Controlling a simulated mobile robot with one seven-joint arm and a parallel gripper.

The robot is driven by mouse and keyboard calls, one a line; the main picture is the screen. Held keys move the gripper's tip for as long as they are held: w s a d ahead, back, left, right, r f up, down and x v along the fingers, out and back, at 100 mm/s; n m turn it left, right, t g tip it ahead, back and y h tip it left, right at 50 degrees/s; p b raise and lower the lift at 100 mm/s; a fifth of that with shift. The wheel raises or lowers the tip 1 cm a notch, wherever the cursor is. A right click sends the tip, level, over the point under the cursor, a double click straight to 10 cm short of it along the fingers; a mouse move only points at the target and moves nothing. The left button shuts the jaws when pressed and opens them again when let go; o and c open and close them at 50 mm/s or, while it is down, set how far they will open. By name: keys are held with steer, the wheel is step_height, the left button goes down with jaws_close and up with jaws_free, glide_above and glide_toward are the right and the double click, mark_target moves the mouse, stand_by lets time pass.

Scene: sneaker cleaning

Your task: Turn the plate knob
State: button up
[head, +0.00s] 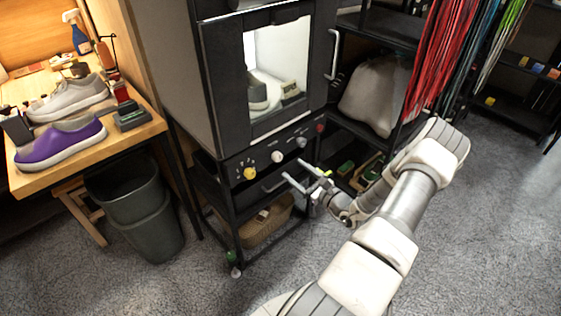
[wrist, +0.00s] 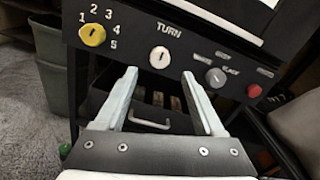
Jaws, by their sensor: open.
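A dark control panel (head: 262,160) on the front of a black cabinet carries a row of knobs. From left they are a yellow knob (wrist: 92,34) beside the numbers 1 to 5, a white knob (wrist: 159,57) under the word TURN, a grey knob (wrist: 215,77) with small blurred labels, and a red knob (wrist: 254,90). No label reading "plate" is legible. My gripper (head: 295,172) is open and empty in front of the panel, slightly below the knobs. In the wrist view, the white knob appears between and just beyond my fingertips (wrist: 160,73); neither finger visibly touches it.
A drawer with a bar handle (wrist: 150,124) sits below the panel. A lit glass-fronted chamber (head: 276,68) is above it. A wooden bench (head: 132,139) with sneakers and a grey bin (head: 150,228) stand left. Shelving with hanging laces (head: 440,60) is at right.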

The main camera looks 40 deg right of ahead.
mark_target(280, 159)
steer(key=w, duration=0.5)
steer(key=w+b, duration=0.1)
steer(key=w, duration=0.1)
steer(key=shift+w+a, duration=0.3)
steer(key=shift+w, duration=0.1)
jaws_close()
